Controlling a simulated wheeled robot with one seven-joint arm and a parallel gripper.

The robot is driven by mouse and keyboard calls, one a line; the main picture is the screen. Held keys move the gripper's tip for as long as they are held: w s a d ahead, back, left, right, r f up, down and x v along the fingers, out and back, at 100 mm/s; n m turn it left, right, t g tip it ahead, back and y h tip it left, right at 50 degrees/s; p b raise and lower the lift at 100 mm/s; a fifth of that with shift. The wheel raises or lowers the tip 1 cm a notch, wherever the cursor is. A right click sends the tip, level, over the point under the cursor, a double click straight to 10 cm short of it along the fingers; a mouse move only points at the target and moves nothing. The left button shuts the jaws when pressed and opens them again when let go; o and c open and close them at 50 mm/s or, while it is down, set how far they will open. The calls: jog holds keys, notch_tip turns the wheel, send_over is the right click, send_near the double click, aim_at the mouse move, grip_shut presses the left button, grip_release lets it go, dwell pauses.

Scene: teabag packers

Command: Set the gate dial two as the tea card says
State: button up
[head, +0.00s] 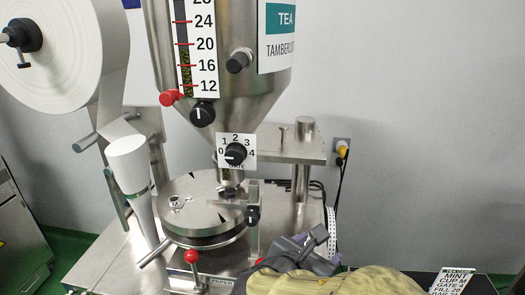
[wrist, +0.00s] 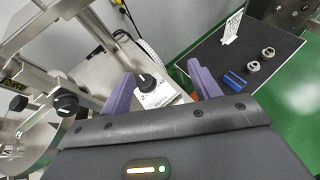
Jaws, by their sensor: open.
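The dial labelled gate (head: 236,153) is a black knob on a white plate numbered 0 to 4, below the hopper. Its white mark seems to point left, near 0. The tea card (head: 458,281) at bottom right reads mint, cup M, gate 4, fill 20; its last line is cut off. It also stands in the wrist view (wrist: 231,27). My gripper (wrist: 160,72) is open, its purple fingers apart. In the head view my gripper (head: 305,246) is partly hidden by my arm.
The steel hopper (head: 222,95) has a red-marked level scale and another black knob (head: 202,113). A round steel turntable (head: 200,212) and a red-knobbed lever (head: 191,257) are at left. A dark mat (wrist: 215,50) holds steel cups (wrist: 253,66) and a blue block (wrist: 235,80).

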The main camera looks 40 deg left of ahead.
aim_at(233, 158)
jog(key=s+a+r+n+t+y+p, duration=0.2)
jog(key=s+a+r+n+y, duration=0.6)
jog(key=s+a+r, duration=0.4)
jog(key=s+a+n, duration=0.1)
jog(key=a, duration=0.1)
jog(key=shift+s+a+n+t+y, duration=0.3)
jog(key=shift+s+a+n+y, duration=0.05)
jog(key=shift+n+y, duration=0.05)
jog(key=p+x, duration=0.7)
jog(key=x, duration=0.9)
jog(key=shift+w+a+r+p, duration=0.1)
jog(key=shift+w+r+p, duration=0.05)
jog(key=shift+w+p, duration=0.15)
jog(key=shift+w+a, duration=0.25)
jog(key=shift+w, duration=0.1)
jog(key=shift+c, duration=0.2)
